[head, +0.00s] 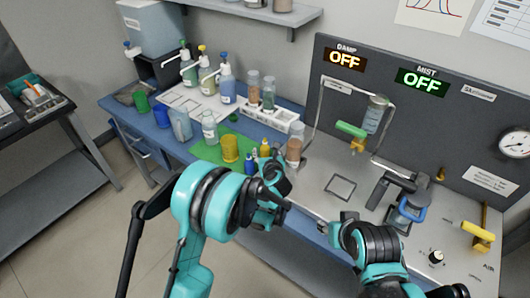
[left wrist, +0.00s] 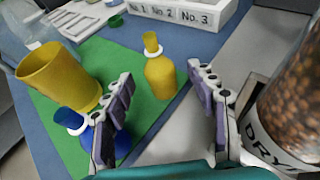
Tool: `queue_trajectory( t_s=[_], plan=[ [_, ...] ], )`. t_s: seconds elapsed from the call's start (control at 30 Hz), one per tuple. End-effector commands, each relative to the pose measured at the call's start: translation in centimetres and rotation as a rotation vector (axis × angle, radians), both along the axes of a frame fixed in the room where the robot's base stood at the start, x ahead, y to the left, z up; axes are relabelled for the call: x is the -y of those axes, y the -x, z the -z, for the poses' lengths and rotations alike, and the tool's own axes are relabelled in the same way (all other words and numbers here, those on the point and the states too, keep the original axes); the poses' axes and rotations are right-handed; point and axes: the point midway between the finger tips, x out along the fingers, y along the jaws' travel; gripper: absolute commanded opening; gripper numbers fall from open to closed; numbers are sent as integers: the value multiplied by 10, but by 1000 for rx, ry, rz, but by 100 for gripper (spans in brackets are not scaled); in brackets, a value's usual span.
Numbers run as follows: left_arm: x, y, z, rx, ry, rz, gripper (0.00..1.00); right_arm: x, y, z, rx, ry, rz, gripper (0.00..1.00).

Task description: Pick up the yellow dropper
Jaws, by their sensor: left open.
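The yellow dropper (head: 265,148), a small round bottle with a yellow cap, stands upright on the green mat (head: 206,152). In the left wrist view the yellow dropper (left wrist: 160,76) shows ahead, between the two fingers in the picture. My left gripper (head: 268,168) is open and empty, close in front of it, and its fingers (left wrist: 165,95) do not appear to touch it. In the head view my gripper covers the area just below the dropper. My right gripper (head: 322,226) is over the front edge of the grey board; its jaws are unclear.
A blue dropper (left wrist: 72,120) stands beside the left finger, partly hidden. A yellow cup (left wrist: 58,78) is behind it. A labelled jar of brown grains (left wrist: 290,100) stands close to the right finger. A white numbered rack (head: 275,118) is at the back.

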Motion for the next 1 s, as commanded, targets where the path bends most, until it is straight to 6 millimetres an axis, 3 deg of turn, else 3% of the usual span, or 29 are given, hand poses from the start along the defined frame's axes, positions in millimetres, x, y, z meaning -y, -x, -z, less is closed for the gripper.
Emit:
queue_trajectory(
  t_s=[0.1, 0.3, 0.37, 0.5, 0.53, 1.0],
  plan=[
    [-2, -13, 7, 1, 0, 0, 58, 0, 0, 5, 0, 0, 0, 41],
    [-2, -14, 5, 1, -1, 1, 58, 0, 0, 4, 0, 0, 0, 41],
    [-2, -14, 5, 1, -1, 0, 44, 0, 0, 4, 0, 0, 0, 41],
    [-2, -14, 5, 1, -1, 0, 8, 0, 0, 4, 0, 0, 0, 41],
    [-2, -14, 5, 1, -1, 0, 4, 0, 0, 4, 0, 0, 0, 41],
    [-2, -14, 3, 0, -1, 0, 4, 0, 0, 3, 0, 0, 0, 41]
  ],
)
